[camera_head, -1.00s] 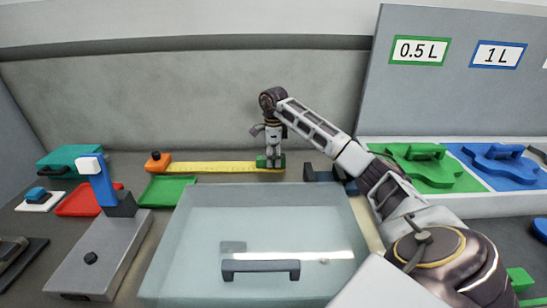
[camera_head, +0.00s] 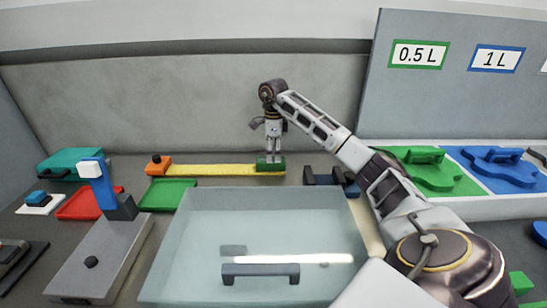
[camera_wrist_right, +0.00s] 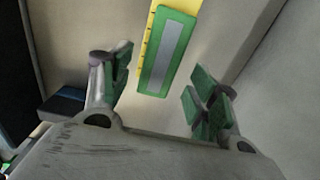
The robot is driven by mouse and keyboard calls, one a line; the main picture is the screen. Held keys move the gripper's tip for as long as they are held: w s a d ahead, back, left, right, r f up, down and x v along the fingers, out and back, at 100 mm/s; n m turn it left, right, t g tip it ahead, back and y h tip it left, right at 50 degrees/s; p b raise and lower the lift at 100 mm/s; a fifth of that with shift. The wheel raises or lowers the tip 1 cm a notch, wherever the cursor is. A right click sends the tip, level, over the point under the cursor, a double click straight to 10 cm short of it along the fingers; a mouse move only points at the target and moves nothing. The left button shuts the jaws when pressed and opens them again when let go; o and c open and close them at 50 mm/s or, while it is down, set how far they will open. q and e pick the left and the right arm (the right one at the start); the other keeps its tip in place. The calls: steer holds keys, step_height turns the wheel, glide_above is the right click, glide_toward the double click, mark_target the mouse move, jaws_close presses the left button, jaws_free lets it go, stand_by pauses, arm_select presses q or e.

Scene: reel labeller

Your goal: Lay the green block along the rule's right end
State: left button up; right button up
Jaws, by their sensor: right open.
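The green block (camera_head: 270,167) lies flat at the right end of the yellow rule (camera_head: 212,169). In the wrist view the green block (camera_wrist_right: 168,50) has a grey stripe along its top, and yellow of the rule (camera_wrist_right: 150,32) shows along its left side and beyond its far end. My right gripper (camera_head: 273,157) is just above the block. My left gripper is out of view.
An orange block (camera_head: 158,166) sits at the rule's left end. A clear lidded box (camera_head: 200,230) with a dark handle stands in front. Green (camera_head: 168,193) and red (camera_head: 88,203) trays lie left. A dark item (camera_head: 325,177) stands right of the block.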

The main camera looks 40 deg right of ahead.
step_height(320, 180, up, 2)
steer(key=shift+r, duration=0.8)
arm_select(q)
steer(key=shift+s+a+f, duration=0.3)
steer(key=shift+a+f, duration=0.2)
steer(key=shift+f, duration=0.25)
arm_select(e)
steer(key=shift+r, duration=0.1)
arm_select(q)
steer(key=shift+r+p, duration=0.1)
steer(key=shift+p, duration=0.2)
arm_select(e)
steer(key=shift+r, duration=0.1)
